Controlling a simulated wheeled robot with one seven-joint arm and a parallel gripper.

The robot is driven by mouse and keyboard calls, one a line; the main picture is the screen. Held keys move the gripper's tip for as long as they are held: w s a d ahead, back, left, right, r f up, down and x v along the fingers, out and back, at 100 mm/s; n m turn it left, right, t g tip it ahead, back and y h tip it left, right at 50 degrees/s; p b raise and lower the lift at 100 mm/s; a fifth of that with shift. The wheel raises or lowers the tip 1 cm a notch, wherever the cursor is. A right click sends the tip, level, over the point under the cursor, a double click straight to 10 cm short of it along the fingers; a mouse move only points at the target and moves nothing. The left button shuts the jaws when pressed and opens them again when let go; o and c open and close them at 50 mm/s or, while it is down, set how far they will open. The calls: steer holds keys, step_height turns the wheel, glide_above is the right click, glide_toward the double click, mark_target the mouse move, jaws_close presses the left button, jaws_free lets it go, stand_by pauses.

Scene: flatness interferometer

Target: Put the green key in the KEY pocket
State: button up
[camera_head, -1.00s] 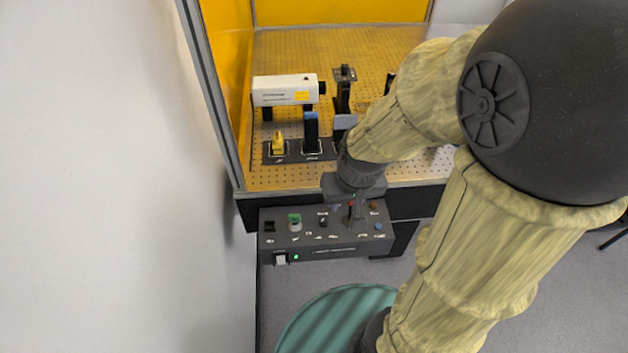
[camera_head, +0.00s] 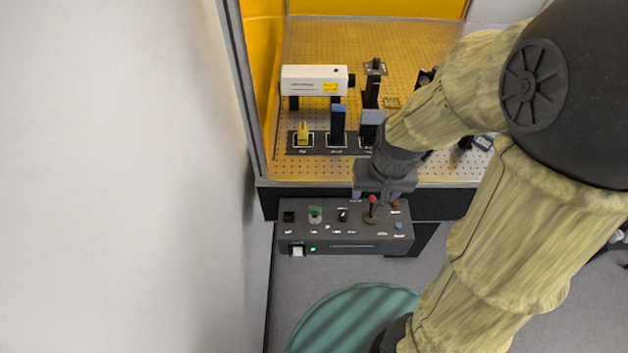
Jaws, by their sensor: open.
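The green key (camera_head: 315,211) stands in the top of a dark control box (camera_head: 345,238), left of its middle. My gripper (camera_head: 375,197) points down over the right part of the box, near a red-tipped lever (camera_head: 372,202). Its jaws are apart, with nothing seen held between them, and the key is well to their left. A dark pocket strip (camera_head: 320,141) lies along the front of the perforated table. Its labels are too small to read, so I cannot tell which pocket is KEY. My arm hides the strip's right end.
The box also carries a black knob (camera_head: 342,214) and a blue button (camera_head: 398,225). A yellow enclosure wall borders the table's left.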

steer(key=m+g+b, duration=0.1)
steer(key=m+b, duration=0.1)
steer(key=b, duration=0.1)
glide_above(315, 208)
steer(key=s, duration=0.2)
step_height(315, 208, down, 7)
steer(key=shift+a+f+h, duration=0.15)
steer(key=shift+a+h, duration=0.05)
steer(key=shift+h, duration=0.1)
steer(key=shift+f, duration=0.1)
steer(key=f, duration=0.5)
steer(key=w+f, duration=0.1)
steer(key=f, duration=0.5)
steer(key=w+f, duration=0.1)
steer(key=f, duration=0.5)
steer(key=shift+w+d, duration=0.1)
steer(key=shift+d, duration=0.15)
steer(key=shift+c, duration=0.2)
steer(key=c, duration=1)
steer(key=shift+r+p, duration=2.95)
steer(key=shift+r, duration=0.15)
